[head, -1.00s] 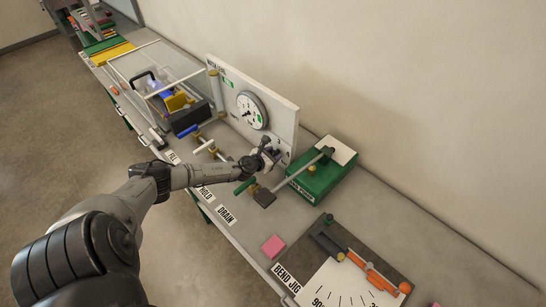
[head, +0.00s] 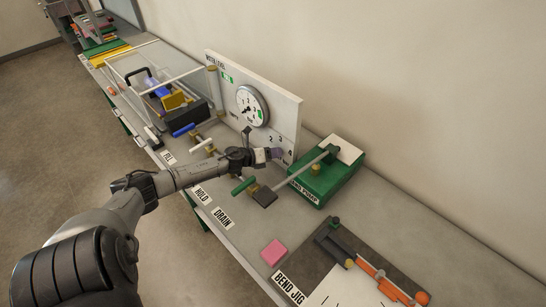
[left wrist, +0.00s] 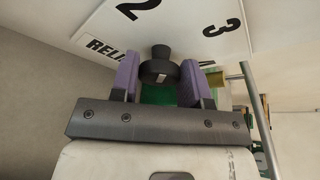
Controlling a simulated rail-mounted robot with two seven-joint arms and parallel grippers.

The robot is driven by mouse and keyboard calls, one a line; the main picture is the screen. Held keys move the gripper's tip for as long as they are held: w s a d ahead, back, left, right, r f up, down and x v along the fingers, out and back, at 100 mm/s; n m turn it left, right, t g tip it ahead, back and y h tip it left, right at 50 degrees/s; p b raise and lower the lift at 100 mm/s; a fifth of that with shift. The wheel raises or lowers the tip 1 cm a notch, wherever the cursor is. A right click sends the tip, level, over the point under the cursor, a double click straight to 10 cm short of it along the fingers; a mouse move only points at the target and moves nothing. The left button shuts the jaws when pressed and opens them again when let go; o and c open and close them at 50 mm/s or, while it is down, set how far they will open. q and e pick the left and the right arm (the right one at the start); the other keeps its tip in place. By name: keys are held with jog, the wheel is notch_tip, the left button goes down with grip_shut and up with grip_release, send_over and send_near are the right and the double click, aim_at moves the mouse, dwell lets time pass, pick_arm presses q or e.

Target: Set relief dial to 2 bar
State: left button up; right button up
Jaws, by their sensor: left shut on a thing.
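The relief dial is a black knob (left wrist: 160,68) with a small pale mark, on the white panel (head: 228,75). In the left wrist view it sits between the two purple fingers of my left gripper (left wrist: 158,84), which is shut on it. Printed numbers 2 and 3 and part of the word "RELI..." show around it. I cannot read the dial's setting. My right gripper is not in view.
A round gauge (head: 252,106) is on the panel above the gripper. A green hand pump (head: 325,180) stands close to the right. A green-handled valve (head: 244,185) lies just below the gripper. A pink block (head: 273,252) and the bend jig (head: 340,262) are nearer the front.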

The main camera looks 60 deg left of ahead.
pick_arm(q)
jog(key=shift+f+n+t+b, duration=0.1)
jog(key=shift+n+t+b, duration=0.2)
jog(key=shift+n+b, duration=0.35)
jog(key=shift+n+h, duration=0.25)
jog(key=shift+h, duration=0.15)
jog(key=o, duration=0.9)
